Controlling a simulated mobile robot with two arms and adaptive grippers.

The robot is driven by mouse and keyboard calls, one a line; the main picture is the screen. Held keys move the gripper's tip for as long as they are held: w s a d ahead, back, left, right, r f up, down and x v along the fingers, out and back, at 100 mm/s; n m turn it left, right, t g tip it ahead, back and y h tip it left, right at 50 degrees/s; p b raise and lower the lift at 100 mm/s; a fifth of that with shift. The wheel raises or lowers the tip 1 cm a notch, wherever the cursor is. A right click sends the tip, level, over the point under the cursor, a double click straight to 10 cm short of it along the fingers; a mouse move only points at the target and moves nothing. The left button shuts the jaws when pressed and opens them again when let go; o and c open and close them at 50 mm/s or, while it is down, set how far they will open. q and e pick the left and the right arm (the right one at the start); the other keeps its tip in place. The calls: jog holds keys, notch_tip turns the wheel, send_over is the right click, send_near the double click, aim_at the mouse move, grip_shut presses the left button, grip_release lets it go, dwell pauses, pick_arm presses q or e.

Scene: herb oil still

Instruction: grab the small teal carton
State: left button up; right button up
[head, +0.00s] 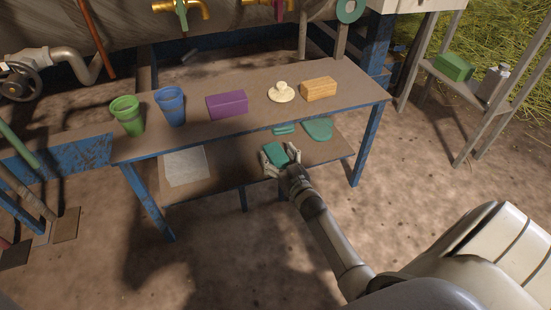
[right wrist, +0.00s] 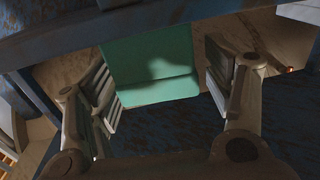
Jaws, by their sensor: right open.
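The small teal carton (head: 274,152) is on the lower shelf, below the front edge of the table top. In the right wrist view, the teal carton (right wrist: 152,62) fills the space between the two fingers. My right gripper (head: 281,153) is open, with one finger on each side of the carton. In the wrist view a narrow gap shows at the right finger; the left finger is very close to the carton, and I cannot tell whether it touches. My left gripper is not in view.
The table top (head: 240,130) overhangs the lower shelf (head: 225,180). Other teal items (head: 318,129) lie close behind on that shelf, and a pale sheet (head: 186,166) lies to the left. Cups, a purple box (head: 227,104) and a wooden block (head: 318,89) stand on top.

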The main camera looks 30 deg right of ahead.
jog(key=shift+c, duration=0.5)
jog(key=c, duration=1.2)
jog(key=shift+r, duration=0.1)
